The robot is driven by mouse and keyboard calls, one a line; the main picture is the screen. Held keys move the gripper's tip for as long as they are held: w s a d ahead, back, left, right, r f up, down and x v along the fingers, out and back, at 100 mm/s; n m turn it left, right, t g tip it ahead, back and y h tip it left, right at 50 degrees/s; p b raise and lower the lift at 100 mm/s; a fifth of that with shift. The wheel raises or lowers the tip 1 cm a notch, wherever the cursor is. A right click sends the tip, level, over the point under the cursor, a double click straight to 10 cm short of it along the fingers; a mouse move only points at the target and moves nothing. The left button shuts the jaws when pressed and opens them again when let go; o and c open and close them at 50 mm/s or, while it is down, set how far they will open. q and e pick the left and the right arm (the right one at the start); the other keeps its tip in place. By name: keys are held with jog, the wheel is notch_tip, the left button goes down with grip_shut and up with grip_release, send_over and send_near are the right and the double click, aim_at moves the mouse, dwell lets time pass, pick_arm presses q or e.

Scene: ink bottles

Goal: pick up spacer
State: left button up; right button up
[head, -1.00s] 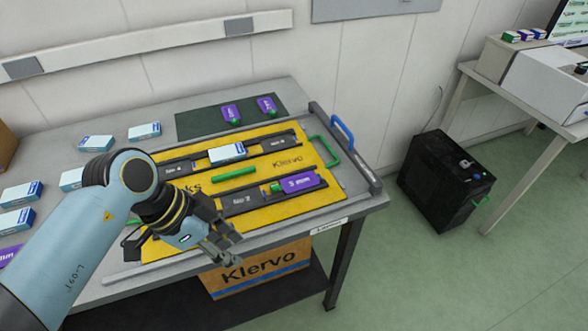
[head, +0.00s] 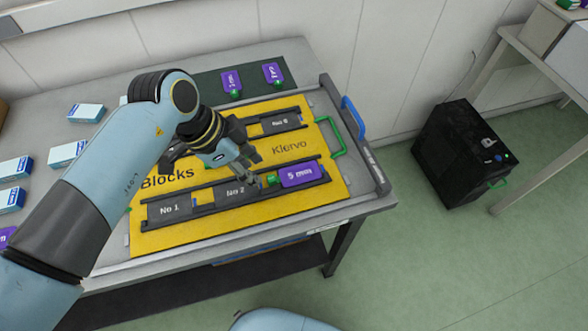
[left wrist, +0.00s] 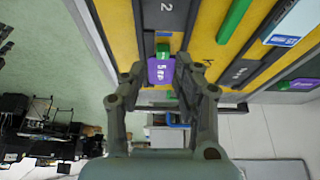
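A plain green bar (left wrist: 236,22) lies between two dark rails in the left wrist view; it looks like the spacer. My left arm hides it in the head view. A purple bottle with a green cap (head: 299,174) lies at the right end of the front rail (head: 170,210). It also shows in the left wrist view (left wrist: 161,71), in line with the gap between my fingers. My left gripper (head: 252,181) is over the front rail, left of that bottle. Its fingers (left wrist: 159,70) are apart and seem to hold nothing. My right gripper is not in view.
The rails lie on a yellow board (head: 330,190) on a grey table. Two purple bottles lie on a dark mat (head: 205,88) behind. Several white-blue boxes (head: 86,112) are on the left. A blue handle (head: 354,115) stands at the table's right edge.

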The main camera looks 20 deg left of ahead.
aim_at(268, 181)
pick_arm(q)
jog(key=shift+w+d+f, duration=0.1)
jog(key=shift+d+f, duration=0.05)
jog(key=shift+f, duration=0.2)
jog(key=shift+w+d+f, duration=0.1)
jog(key=shift+w+f, duration=0.1)
jog(key=shift+f, duration=0.05)
jog(key=x, duration=0.4)
jog(key=shift+w+d+f, duration=0.1)
jog(key=shift+w+f, duration=0.05)
jog(key=shift+w, duration=0.1)
jog(key=shift+f, duration=0.15)
jog(key=shift+s, duration=0.1)
jog(key=shift+c, duration=0.6)
jog(key=shift+s+f, duration=0.1)
jog(key=c, duration=0.3)
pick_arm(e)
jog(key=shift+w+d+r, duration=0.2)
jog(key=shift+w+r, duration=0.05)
